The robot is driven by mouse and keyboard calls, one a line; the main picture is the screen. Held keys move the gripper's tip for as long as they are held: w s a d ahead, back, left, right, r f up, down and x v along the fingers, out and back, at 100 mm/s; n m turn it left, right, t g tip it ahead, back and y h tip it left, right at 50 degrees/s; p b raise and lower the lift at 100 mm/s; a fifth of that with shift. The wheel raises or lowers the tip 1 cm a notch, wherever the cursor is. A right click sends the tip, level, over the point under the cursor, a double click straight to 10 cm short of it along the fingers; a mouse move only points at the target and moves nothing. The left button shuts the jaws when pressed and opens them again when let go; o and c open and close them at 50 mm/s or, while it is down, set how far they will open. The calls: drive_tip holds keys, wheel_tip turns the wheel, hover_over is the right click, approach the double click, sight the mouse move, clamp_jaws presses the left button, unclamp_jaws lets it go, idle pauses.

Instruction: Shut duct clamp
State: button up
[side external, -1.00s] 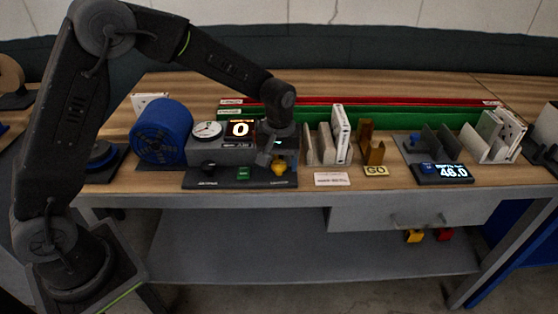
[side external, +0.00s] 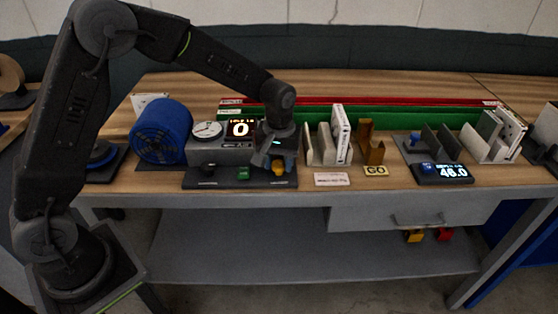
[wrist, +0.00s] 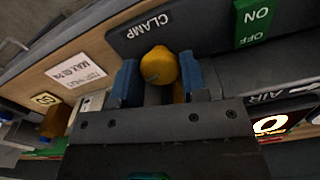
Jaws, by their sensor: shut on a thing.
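The yellow clamp knob (wrist: 160,68) sits on the dark front ledge of the grey console, beside the word CLAMP in the wrist view. It also shows in the side view (side external: 277,167), partly covered by my gripper. My gripper (wrist: 160,80) has its two blue-padded fingers on either side of the knob and is shut on it. In the side view my gripper (side external: 279,163) points down at the right end of the console (side external: 215,178). The knob's exact contact with the pads is hard to see.
A green ON/OFF switch (wrist: 251,20) is close to the knob. The blue fan (side external: 161,133), a round gauge (side external: 207,131) and a display reading 0 (side external: 240,129) stand left of my gripper. Upright filter boxes (side external: 340,134) and a GO block (side external: 375,170) stand to the right.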

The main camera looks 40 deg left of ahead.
sight(279, 164)
drive_tip(key=shift+m, duration=0.3)
drive_tip(key=o, duration=0.9)
wheel_tip(279, 164, up, 14)
drive_tip(key=shift+f, duration=0.1)
